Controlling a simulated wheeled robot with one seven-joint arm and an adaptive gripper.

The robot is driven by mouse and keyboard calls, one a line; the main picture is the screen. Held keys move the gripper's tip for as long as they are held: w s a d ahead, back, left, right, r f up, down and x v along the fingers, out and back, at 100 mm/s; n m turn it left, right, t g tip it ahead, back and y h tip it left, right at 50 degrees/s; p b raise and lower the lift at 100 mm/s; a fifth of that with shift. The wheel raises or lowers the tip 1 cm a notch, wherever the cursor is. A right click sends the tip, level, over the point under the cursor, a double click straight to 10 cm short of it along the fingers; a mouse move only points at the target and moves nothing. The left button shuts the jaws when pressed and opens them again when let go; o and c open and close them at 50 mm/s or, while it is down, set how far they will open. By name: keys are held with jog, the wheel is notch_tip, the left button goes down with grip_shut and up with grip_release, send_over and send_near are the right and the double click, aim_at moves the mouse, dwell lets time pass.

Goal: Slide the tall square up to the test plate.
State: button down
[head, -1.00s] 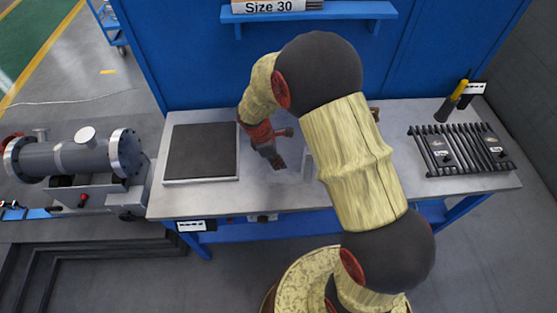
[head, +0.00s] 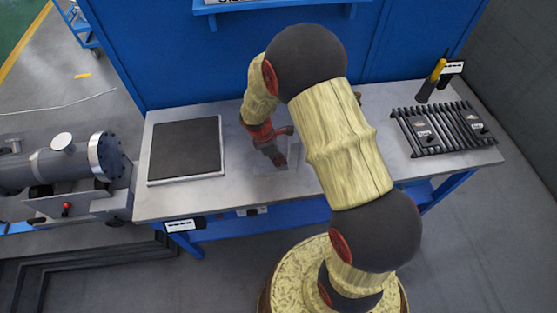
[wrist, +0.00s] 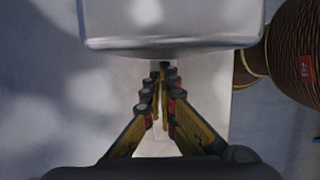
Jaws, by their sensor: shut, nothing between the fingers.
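My gripper (head: 280,161) is shut and empty, pointing down just above the bench, right of the dark plate. In the wrist view its fingers (wrist: 162,70) meet at the lower edge of a pale, smooth metal piece (wrist: 170,22). This piece appears to be part of the tall square; contact cannot be told. In the head view the pale square (head: 262,185) is faint against the bench, around and behind my gripper, and partly hidden. A dark flat plate with a light rim (head: 186,148) lies on the left of the bench; it seems to be the test plate.
The grey bench (head: 240,205) is bare between the dark plate and my gripper. A flanged grey shell (head: 60,165) stands left of the bench.

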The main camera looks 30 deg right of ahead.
jog(key=s+d+p, duration=0.1)
jog(key=d, duration=0.3)
jog(key=s+d+p, duration=0.1)
jog(key=s+d, duration=0.1)
jog(key=d, duration=0.3)
jog(key=s+d+p, duration=0.1)
jog(key=d, duration=0.4)
jog(key=shift+s, duration=0.25)
jog(key=shift+a, duration=0.1)
jog(key=a, duration=0.1)
jog(key=w+a, duration=0.1)
jog(key=a+r+p, duration=0.1)
jog(key=a, duration=0.1)
jog(key=shift+w+a, duration=0.1)
jog(key=shift+w, duration=0.2)
jog(key=p+v, duration=0.1)
jog(key=v, duration=0.8)
jog(key=shift+s, duration=0.1)
